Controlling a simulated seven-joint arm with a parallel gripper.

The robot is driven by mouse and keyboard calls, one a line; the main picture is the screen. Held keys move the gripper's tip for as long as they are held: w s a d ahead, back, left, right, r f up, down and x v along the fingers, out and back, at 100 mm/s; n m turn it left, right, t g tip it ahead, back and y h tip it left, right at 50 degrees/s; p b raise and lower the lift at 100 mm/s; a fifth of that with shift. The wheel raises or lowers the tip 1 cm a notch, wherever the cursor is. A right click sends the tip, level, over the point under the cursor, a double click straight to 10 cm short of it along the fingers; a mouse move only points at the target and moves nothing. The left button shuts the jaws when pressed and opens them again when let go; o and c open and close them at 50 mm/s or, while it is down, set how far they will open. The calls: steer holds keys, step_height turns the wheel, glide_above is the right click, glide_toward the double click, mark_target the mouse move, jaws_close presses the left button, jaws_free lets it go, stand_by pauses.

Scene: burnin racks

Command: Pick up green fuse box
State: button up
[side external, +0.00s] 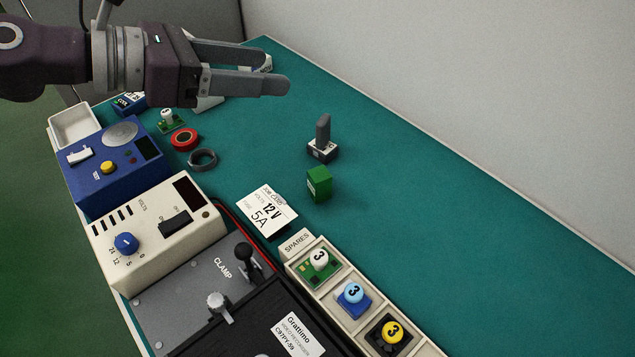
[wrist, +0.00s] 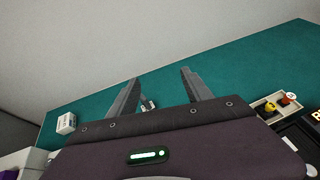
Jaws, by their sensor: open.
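The green fuse box (side external: 319,184) is a small upright green block on the teal mat (side external: 450,220), near the middle of the side external view. I cannot make it out in the wrist view. My gripper (side external: 276,70) is open and empty, held above the far left part of the table, apart from the fuse box and up-left of it in the side external view. Its two fingers also show in the wrist view (wrist: 159,82), spread apart.
A grey-and-white switch-like part (side external: 322,140) stands just behind the fuse box. A white 12V 5A card (side external: 267,211) lies to its left. A spares tray (side external: 330,297) and a cream power supply (side external: 155,232) are nearer. The mat to the right is clear.

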glide_toward(311, 180)
steer(key=shift+x, duration=1.2)
steer(key=x, duration=0.7)
steer(key=shift+a+f, duration=0.1)
jaws_close()
